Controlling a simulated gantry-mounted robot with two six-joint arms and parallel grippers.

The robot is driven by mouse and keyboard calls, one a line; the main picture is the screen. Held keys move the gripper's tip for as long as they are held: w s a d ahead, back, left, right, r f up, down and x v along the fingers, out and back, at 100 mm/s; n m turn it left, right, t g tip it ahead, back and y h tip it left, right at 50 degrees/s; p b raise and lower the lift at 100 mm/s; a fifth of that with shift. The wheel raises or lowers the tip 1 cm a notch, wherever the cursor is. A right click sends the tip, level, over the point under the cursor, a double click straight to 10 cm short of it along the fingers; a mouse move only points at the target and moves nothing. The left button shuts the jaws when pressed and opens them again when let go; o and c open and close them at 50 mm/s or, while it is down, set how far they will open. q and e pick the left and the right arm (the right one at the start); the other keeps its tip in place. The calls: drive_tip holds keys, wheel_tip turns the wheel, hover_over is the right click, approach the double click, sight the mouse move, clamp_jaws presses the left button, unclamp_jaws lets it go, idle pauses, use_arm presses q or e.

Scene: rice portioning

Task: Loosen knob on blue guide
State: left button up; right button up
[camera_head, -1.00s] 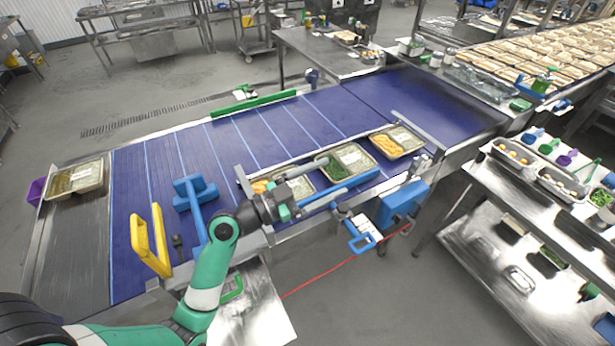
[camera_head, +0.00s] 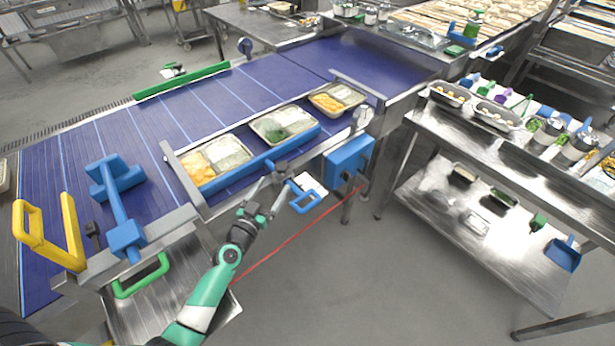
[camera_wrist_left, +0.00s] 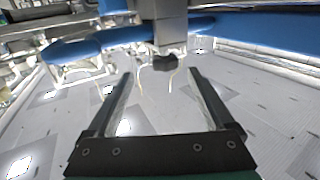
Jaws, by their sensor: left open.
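The blue guide (camera_head: 232,172) is a long bar along the near edge of the belt, in front of several food trays. It also shows at the top right of the wrist view (camera_wrist_left: 270,26). A dark knob (camera_wrist_left: 164,62) sits under a metal block (camera_wrist_left: 161,28) in the wrist view. My left gripper (camera_head: 277,178) is just outside the belt's near edge, close under the guide. In the wrist view its two fingers (camera_wrist_left: 160,75) are spread, with the knob just beyond and between their tips, apparently untouched. My right gripper is not in view.
A blue box (camera_head: 348,160) and a blue-framed handle (camera_head: 305,194) are right of my gripper. A blue T-shaped piece (camera_head: 118,205), a yellow bracket (camera_head: 40,243) and a green handle (camera_head: 141,275) are to the left. Open floor lies in front.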

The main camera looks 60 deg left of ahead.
sight(286, 162)
use_arm(q)
drive_tip(key=shift+a, duration=0.5)
drive_tip(key=b+x, duration=0.2)
drive_tip(key=x, duration=0.7)
drive_tip(key=shift+w+a, duration=0.2)
drive_tip(key=shift+w, duration=0.15)
drive_tip(key=shift+w+a+r, duration=0.1)
drive_tip(key=shift+w+a, duration=0.2)
drive_tip(key=shift+w, duration=0.15)
drive_tip(key=shift+c, duration=0.4)
